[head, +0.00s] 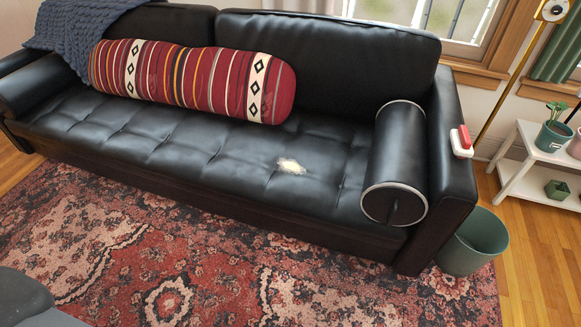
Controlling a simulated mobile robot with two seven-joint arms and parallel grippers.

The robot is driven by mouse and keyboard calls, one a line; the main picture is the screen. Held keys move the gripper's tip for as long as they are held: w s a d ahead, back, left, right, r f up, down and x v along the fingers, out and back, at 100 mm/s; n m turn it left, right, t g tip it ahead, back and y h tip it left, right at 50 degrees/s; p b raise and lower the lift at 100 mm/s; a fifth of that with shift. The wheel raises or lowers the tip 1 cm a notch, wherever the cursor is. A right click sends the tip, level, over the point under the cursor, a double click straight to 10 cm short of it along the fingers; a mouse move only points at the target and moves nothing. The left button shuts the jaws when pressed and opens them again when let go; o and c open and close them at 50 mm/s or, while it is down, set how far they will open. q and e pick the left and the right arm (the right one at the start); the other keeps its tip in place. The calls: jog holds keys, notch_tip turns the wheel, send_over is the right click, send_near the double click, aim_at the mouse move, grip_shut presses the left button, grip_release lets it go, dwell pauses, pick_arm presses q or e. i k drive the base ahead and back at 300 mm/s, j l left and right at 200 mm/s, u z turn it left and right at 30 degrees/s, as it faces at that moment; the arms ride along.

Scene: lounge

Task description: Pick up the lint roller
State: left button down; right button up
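A small red and white object (461,141), which looks like the lint roller, rests on top of the black sofa's right armrest (452,165). A pale, fluffy tuft of lint or hair (291,166) lies on the sofa seat (220,150). Neither of my grippers shows in the head view. A dark grey rounded part of my own body is at the bottom left corner.
A black bolster (394,165) lies beside the right armrest. A striped red bolster (190,80) leans on the backrest. A green bin (474,243) stands by the sofa's right end, near a white plant shelf (535,180). The patterned rug (230,270) in front is clear.

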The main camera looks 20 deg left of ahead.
aim_at(460, 139)
jog(key=i+l, duration=0.9)
jog(key=i, duration=0.2)
jog(key=z, duration=0.05)
